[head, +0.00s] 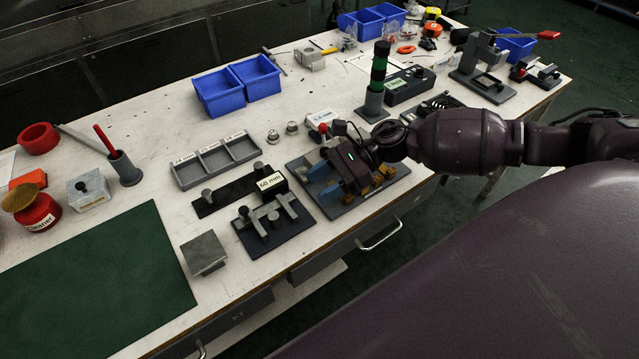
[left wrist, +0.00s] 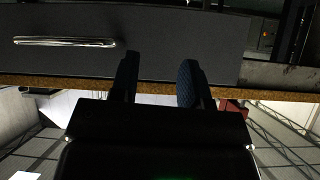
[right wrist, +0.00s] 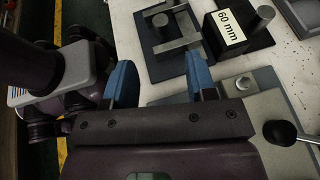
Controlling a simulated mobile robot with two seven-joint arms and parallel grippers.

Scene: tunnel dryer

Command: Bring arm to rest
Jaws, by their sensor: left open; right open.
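My right arm comes in from the right in the head view, and its gripper (head: 325,182) is over a grey fixture plate (head: 335,207) at the bench's front edge. In the right wrist view the blue fingers of this gripper (right wrist: 160,70) stand apart with nothing between them. My left gripper (left wrist: 157,78) shows only in the left wrist view. Its dark fingers are apart and empty, in front of a grey drawer front (left wrist: 180,40) with a bar handle (left wrist: 65,42). Whether the right fingers touch the fixture is hidden in the head view.
Beside the right gripper are a block marked 60 mm (head: 270,183), a dark plate with grey posts (head: 275,230) and a three-part grey tray (head: 215,160). A green and black column (head: 378,70) stands behind. The green mat (head: 95,285) at left is bare.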

